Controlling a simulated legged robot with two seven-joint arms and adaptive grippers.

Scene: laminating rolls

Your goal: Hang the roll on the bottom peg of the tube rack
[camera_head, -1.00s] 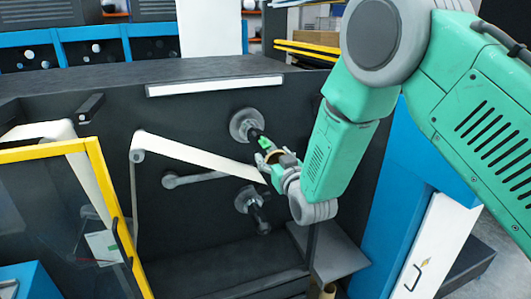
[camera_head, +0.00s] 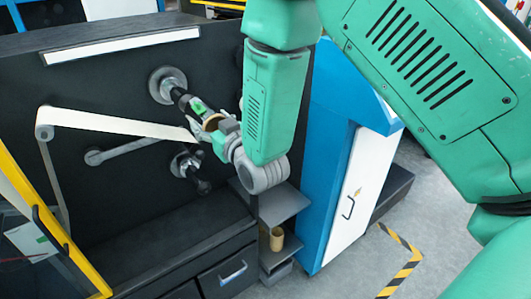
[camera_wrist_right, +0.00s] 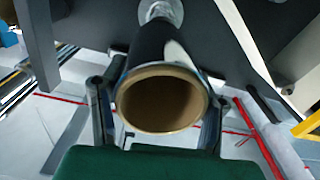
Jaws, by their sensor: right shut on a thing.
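My right gripper (camera_head: 207,124) is at the front of the dark machine, by the outer end of the upper spindle (camera_head: 180,95). In the right wrist view its two fingers (camera_wrist_right: 158,112) stand on either side of a hollow roll with a brown core (camera_wrist_right: 162,74) and are shut on it. The roll's open end faces the wrist camera. The black shaft (camera_wrist_right: 157,42) lies in line behind the roll; I cannot tell whether the roll is still around it. A tube rack with pegs is not clearly identifiable. My left gripper is not in view.
A lower spindle (camera_head: 190,168) sticks out below the gripper. A white web (camera_head: 115,123) runs from the left toward the gripper. A brown tube (camera_head: 277,239) stands on a small shelf at the lower right. A blue and white cabinet (camera_head: 345,175) is right of it; floor beyond is open.

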